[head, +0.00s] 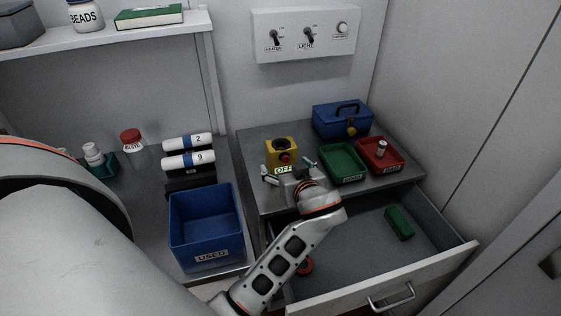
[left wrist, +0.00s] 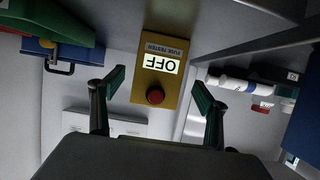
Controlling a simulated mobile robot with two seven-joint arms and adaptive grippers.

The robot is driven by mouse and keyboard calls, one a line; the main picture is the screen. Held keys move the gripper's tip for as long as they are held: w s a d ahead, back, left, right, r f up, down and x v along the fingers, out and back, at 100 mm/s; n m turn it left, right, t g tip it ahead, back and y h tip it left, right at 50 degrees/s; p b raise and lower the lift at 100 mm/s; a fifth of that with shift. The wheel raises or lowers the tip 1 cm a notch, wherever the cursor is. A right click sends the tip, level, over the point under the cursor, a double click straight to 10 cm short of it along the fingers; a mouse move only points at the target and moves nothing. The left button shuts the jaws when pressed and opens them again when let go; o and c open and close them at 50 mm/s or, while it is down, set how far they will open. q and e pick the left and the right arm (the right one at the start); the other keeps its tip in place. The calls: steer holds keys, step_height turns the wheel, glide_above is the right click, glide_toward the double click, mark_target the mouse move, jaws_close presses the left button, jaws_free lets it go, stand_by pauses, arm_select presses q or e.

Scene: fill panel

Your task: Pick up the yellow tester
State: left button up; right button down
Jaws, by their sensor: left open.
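The yellow tester (head: 281,149) stands on the grey cabinet top, with a lit OFF display and a red button on its front. In the left wrist view the tester (left wrist: 160,75) appears upside down, labelled FUSE TESTER, between the two fingers. My left gripper (head: 289,172) is open just in front of the tester; it also shows in the left wrist view (left wrist: 160,97). I see no contact between the fingers and the tester. My right gripper is not in view.
A green tray (head: 343,178) and a red tray (head: 396,166) stand right of the tester, with a blue toolbox (head: 341,121) behind. Below, an open drawer (head: 360,243) holds a green block (head: 398,223). A blue USED bin (head: 205,262) stands left.

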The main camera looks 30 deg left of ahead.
mark_target(284, 164)
arm_select(q)
steer(key=b+x, duration=0.1)
steer(key=x, duration=0.1)
steer(key=b+x, duration=0.1)
steer(key=x, duration=0.1)
steer(key=shift+w+f, duration=0.15)
steer(key=shift+f, duration=0.15)
steer(key=c, duration=1.4)
steer(key=shift+a+r, duration=0.1)
steer(key=shift+r, duration=0.05)
